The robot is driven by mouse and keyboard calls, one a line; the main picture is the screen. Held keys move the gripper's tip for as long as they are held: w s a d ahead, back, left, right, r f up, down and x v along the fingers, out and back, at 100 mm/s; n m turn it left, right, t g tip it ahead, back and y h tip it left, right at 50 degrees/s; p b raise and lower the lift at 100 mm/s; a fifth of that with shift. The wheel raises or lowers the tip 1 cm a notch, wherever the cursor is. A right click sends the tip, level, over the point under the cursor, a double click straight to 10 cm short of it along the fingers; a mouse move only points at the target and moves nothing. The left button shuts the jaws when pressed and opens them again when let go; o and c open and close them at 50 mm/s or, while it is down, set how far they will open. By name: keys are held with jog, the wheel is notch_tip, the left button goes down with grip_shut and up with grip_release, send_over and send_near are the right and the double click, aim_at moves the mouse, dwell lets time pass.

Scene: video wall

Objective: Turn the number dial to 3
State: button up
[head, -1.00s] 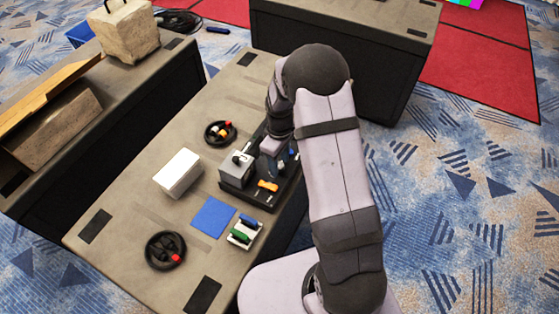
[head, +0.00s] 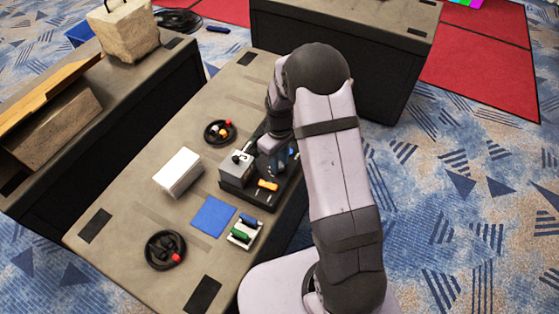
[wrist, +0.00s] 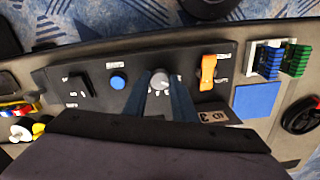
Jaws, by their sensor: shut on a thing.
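The number dial (wrist: 160,81) is a small round grey knob on a black control panel (wrist: 138,63), seen in the wrist view with small marks around it. My gripper (wrist: 159,84) has its two blue fingers on either side of the knob, shut on it. The mark that the dial points to is too small to read. In the head view my wrist and gripper hang over the panel (head: 262,203), and the dial is hidden there.
On the panel, a blue button (wrist: 118,82) and a black switch (wrist: 77,88) lie left of the dial; an orange switch (wrist: 208,72) lies right. A white block (head: 178,172) and blue square (head: 213,216) lie nearby.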

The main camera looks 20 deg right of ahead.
aim_at(280, 164)
jog(key=m, duration=0.9)
jog(key=shift+m, duration=0.3)
dwell(0.4)
jog(key=o, duration=1)
jog(key=shift+o, duration=0.2)
jog(key=shift+r, duration=0.1)
jog(key=shift+r+b, duration=0.8)
jog(key=shift+r, duration=2.8)
